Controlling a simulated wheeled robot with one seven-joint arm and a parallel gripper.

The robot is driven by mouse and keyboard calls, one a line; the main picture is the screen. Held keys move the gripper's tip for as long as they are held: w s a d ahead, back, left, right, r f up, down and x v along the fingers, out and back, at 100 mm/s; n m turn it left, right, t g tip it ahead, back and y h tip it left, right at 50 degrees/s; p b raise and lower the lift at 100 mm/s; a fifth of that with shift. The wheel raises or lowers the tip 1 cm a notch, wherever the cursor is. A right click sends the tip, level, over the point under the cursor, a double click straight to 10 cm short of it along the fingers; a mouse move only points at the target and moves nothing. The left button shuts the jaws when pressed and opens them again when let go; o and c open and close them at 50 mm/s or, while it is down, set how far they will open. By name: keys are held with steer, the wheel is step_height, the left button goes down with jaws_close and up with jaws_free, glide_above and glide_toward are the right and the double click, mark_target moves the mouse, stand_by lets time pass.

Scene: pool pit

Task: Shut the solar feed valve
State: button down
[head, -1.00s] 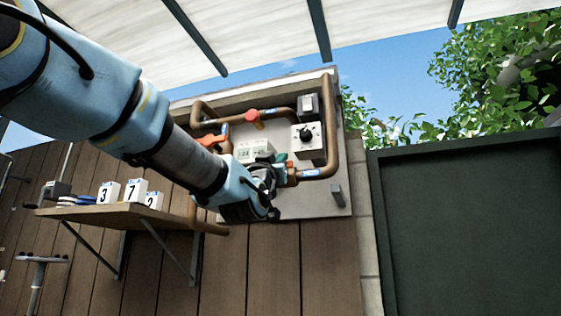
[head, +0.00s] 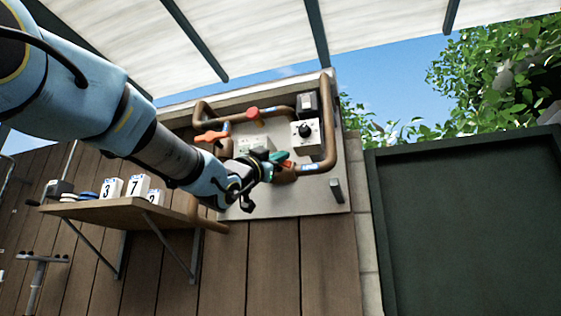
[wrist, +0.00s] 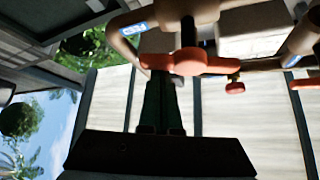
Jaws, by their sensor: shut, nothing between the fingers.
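A pipe panel (head: 322,199) on the wall carries copper pipes and several valves. One has an orange lever (head: 212,136) at the left, one a red handle (head: 253,113) at the top, and one an orange part (head: 287,167) at the lower right, beside my gripper (head: 276,156). In the wrist view my gripper (wrist: 165,78) is shut and empty, its dark fingers close to an orange-red handle (wrist: 200,63). I cannot tell whether they touch it.
A wooden shelf (head: 105,213) with numbered white blocks (head: 135,186) juts out at lower left. A dark green panel (head: 465,225) stands at right.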

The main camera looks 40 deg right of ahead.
steer(key=m+g, duration=0.2)
steer(key=w+f+m+g+y, duration=0.1)
steer(key=m, duration=0.2)
steer(key=f+m+g+y, duration=0.1)
steer(key=m+g, duration=0.1)
steer(key=m, duration=0.1)
steer(key=shift+w+a+f+g+p, duration=0.15)
steer(key=shift+w+a+g+p, duration=0.1)
steer(key=shift+a+g+p, duration=0.1)
steer(key=shift+w+a+f, duration=0.2)
steer(key=shift+w, duration=0.1)
steer(key=shift+w+a, duration=0.15)
steer(key=shift+w, duration=0.1)
steer(key=shift+s, duration=0.1)
stand_by(0.4)
